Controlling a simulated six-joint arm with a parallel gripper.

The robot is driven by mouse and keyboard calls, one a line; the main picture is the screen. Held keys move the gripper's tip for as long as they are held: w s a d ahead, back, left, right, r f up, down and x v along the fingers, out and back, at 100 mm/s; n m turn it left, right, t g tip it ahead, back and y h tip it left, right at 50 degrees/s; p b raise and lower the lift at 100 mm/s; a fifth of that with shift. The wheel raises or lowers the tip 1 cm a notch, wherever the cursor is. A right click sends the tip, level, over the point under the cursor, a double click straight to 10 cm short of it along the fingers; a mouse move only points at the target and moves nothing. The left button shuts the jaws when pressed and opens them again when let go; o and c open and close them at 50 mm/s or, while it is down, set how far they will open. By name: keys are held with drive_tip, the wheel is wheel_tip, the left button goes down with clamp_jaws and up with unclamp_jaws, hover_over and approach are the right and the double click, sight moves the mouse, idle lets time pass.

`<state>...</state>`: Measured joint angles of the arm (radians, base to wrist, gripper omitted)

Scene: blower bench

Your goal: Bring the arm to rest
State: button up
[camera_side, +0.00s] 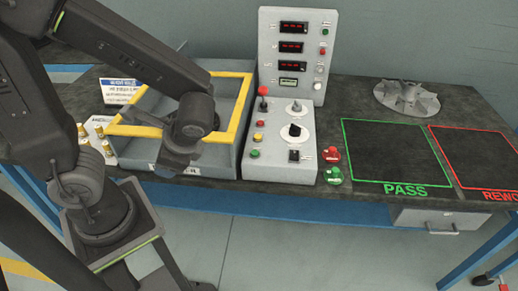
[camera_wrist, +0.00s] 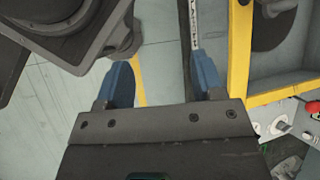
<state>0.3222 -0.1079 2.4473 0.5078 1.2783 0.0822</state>
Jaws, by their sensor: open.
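My gripper (camera_wrist: 164,78) shows in the wrist view with its two blue fingertips well apart and nothing between them. In the side view my gripper (camera_side: 172,160) hangs at the front of a grey bin with a yellow rim (camera_side: 243,105), partly covering its front edge. My arm is folded at the left of the side view, with the wrist low near the bin. The yellow rim also shows at the right of the wrist view (camera_wrist: 238,60). The exact gap between gripper and bin cannot be told.
A control box (camera_side: 280,150) with knobs and a display panel (camera_side: 297,50) stands right of the bin. A grey finned impeller (camera_side: 407,97) rests behind the empty PASS square (camera_side: 390,152) and REWORK square (camera_side: 480,155). Brass fittings (camera_side: 100,130) stand at left.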

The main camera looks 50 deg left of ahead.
drive_tip(key=w+d+r+n+t+h, duration=0.1)
drive_tip(key=w+r+n+t+h, duration=0.1)
drive_tip(key=r+n+t+h, duration=0.1)
drive_tip(key=w+d+r+n+t+h, duration=0.1)
drive_tip(key=r+n+t+h, duration=0.3)
drive_tip(key=r, duration=0.4)
drive_tip(key=shift+w+d+n+t, duration=0.4)
drive_tip(key=shift+d+t, duration=0.2)
drive_tip(key=shift+d, duration=0.05)
drive_tip(key=shift+f, duration=0.1)
idle(0.4)
